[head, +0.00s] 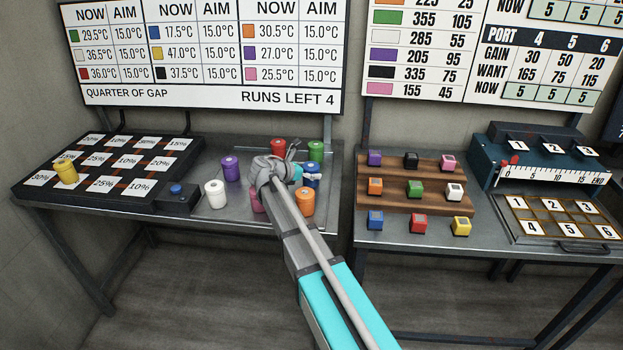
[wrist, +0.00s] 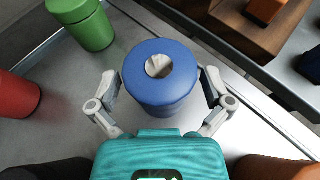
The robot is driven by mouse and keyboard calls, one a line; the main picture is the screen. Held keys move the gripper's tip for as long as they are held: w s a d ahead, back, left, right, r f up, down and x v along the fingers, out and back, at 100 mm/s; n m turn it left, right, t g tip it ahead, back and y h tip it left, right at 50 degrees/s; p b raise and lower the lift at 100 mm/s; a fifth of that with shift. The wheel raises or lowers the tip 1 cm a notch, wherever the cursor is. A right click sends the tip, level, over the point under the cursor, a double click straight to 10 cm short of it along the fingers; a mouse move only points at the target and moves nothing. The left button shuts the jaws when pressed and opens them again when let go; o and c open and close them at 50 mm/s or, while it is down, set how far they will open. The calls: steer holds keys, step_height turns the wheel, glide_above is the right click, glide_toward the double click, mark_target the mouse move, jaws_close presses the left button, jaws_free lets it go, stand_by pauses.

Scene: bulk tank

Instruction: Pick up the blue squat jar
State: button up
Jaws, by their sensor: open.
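The blue squat jar (wrist: 158,100) stands on the grey tray, seen from above in the wrist view, with a pale hollow in its round lid. My gripper (wrist: 161,84) is open around it, one finger on each side. Small gaps seem to show between the fingertips and the jar; contact is not clear. In the head view the jar (head: 315,168) is partly hidden behind my gripper (head: 303,172).
Close by stand a green jar (wrist: 92,30), a red jar (wrist: 15,95) and an orange jar (head: 307,203). Purple (head: 231,170), white (head: 215,195) and pink (head: 257,203) jars stand left of my arm. A wooden rack (head: 390,168) of small blocks is to the right.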

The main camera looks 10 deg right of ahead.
steer(key=shift+w+d+f, duration=0.1)
steer(key=shift+d, duration=0.2)
stand_by(0.4)
steer(key=c, duration=1.1)
